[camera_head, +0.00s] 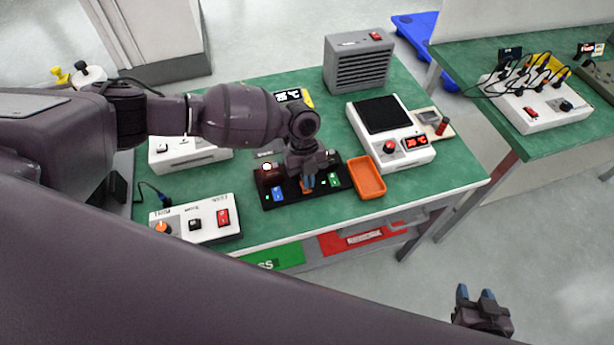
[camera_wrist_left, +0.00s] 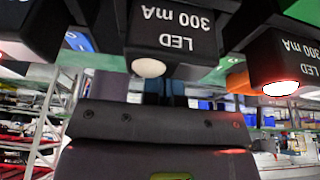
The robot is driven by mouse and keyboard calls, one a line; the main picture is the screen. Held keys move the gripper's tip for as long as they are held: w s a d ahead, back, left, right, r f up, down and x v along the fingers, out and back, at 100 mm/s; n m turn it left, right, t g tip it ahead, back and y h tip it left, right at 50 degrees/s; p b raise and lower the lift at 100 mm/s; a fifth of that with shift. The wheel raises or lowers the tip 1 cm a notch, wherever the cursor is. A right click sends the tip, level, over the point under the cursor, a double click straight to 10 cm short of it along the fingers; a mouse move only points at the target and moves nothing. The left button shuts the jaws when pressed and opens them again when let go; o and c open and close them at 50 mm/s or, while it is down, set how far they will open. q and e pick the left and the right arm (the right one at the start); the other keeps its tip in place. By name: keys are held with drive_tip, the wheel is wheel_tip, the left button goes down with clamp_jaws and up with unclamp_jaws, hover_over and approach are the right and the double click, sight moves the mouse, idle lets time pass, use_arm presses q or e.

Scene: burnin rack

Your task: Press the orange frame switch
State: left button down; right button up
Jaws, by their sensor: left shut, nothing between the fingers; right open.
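A black switch panel (camera_head: 262,200) lies on the green table and carries a blue-framed switch (camera_head: 278,193), an orange-framed switch (camera_head: 306,188) and a green-framed switch (camera_head: 333,181). My left gripper (camera_head: 308,182) is shut and empty, pointing down at the orange switch and covering part of it. I cannot tell whether it touches. In the left wrist view its fingers (camera_wrist_left: 165,90) are partly hidden by black LED modules marked 300 mA (camera_wrist_left: 172,35). One lamp (camera_wrist_left: 148,68) is pale; another (camera_wrist_left: 281,88) shines white with a red rim. My right gripper (camera_head: 476,296) is open and empty, off the table.
An orange tray (camera_head: 366,178) stands right of the panel. A white hot-plate-like box (camera_head: 408,155) with a red display and a grey vented box (camera_head: 358,62) are behind it. A white switch box (camera_head: 196,219) is at the front left. A second table (camera_head: 560,130) stands at right.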

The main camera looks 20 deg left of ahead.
use_arm(q)
drive_tip(key=shift+r, duration=0.1)
use_arm(e)
drive_tip(key=shift+w, duration=0.1)
use_arm(q)
drive_tip(key=v, duration=1)
drive_tip(key=shift+r, duration=0.3)
use_arm(e)
drive_tip(key=shift+f, duration=0.2)
